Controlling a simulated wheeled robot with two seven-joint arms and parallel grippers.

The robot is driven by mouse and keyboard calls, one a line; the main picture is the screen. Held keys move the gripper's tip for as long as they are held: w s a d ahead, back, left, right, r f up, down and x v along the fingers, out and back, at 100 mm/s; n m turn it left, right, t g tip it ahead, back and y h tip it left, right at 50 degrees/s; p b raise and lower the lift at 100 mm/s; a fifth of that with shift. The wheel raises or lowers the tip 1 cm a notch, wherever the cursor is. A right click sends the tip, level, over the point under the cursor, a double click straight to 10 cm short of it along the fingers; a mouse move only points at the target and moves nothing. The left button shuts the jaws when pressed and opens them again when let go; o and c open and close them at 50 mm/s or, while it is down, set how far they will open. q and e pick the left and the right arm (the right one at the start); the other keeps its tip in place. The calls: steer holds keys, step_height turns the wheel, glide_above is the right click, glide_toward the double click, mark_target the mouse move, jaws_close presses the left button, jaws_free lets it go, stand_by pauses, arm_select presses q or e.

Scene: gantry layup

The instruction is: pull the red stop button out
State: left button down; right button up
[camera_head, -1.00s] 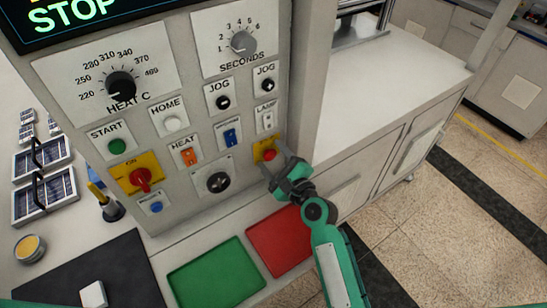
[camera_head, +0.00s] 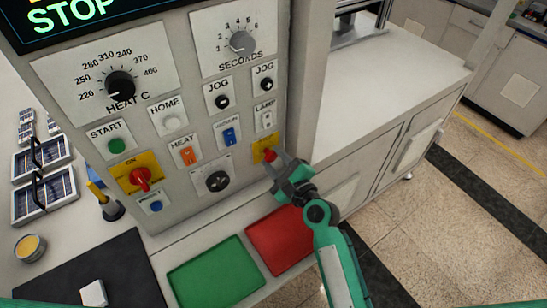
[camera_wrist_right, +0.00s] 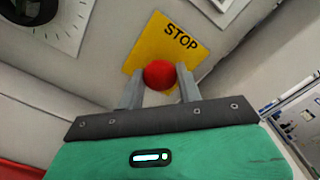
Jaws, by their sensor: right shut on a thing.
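The red stop button (camera_head: 270,155) stands on a yellow plate (camera_head: 258,149) at the lower right of the grey control panel. In the right wrist view the red button (camera_wrist_right: 159,75) sits in front of the yellow plate marked STOP (camera_wrist_right: 176,43). My right gripper (camera_head: 274,162) is at the button, its two fingers (camera_wrist_right: 160,88) on either side of it and shut on it. The button's shaft is hidden behind its head and the fingers. My left gripper is not in view.
A black rotary knob (camera_head: 217,180) and a lamp switch (camera_head: 266,119) are near the button on the panel. A green tray (camera_head: 215,275) and a red tray (camera_head: 280,240) lie below. A grey post (camera_head: 312,90) rises just right of the panel.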

steer(key=shift+s+d, duration=0.1)
steer(key=o, duration=1)
steer(key=shift+o, duration=0.2)
steer(key=b+v, duration=0.3)
steer(key=v, duration=1)
steer(key=shift+s+d+b, duration=0.2)
steer(key=shift+s+b, duration=0.1)
